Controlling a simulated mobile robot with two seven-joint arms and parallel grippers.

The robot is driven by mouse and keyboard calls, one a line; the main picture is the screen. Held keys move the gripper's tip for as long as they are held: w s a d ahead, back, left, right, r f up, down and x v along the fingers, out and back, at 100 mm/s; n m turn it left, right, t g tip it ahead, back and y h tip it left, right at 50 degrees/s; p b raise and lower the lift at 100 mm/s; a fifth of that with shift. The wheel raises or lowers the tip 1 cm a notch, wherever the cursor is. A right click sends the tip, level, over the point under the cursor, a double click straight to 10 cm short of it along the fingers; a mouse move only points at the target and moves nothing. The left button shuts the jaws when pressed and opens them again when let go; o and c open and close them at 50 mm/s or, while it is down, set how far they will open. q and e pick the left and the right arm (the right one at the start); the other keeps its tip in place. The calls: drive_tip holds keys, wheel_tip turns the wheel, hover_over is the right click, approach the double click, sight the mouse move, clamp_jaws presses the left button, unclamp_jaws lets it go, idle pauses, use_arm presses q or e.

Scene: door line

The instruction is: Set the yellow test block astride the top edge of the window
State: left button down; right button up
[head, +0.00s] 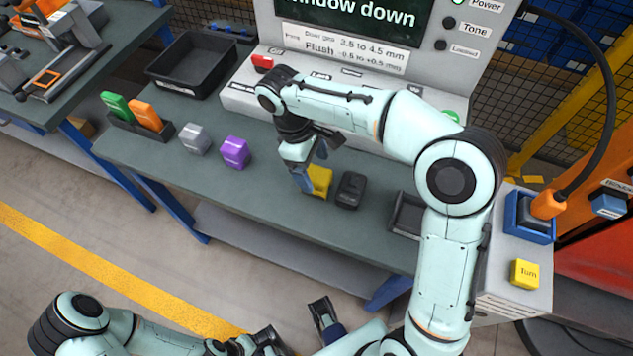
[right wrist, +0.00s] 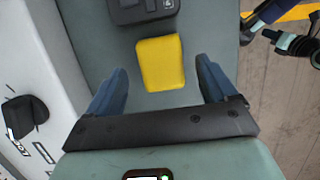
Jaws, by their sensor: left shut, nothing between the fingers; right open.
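The yellow test block (head: 320,181) lies on the green-topped bench, between the purple block and a black block. In the right wrist view the yellow block (right wrist: 160,62) shows between the two blue fingers, with gaps on both sides. My right gripper (head: 312,170) is open and empty, over the block; in the head view its fingers partly hide the block. I cannot tell how far the fingertips are above the bench. My left gripper (head: 328,321) is shut and empty, low in front of the bench. The window is not in view.
A purple block (head: 235,153), a grey block (head: 194,139) and a black block (head: 350,190) share the bench (head: 265,218). Green and orange pieces stand in a holder at left. A black tray (head: 193,65) is behind. The display reads "window down".

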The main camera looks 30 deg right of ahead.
sight(317, 174)
drive_tip(key=b+x, duration=0.1)
drive_tip(key=x, duration=0.3)
drive_tip(key=shift+s+f, duration=0.25)
drive_tip(key=shift+f, duration=0.1)
drive_tip(key=shift+r, duration=0.1)
drive_tip(key=c, duration=1.4)
wheel_tip(317, 174, up, 20)
drive_tip(key=p, duration=0.5)
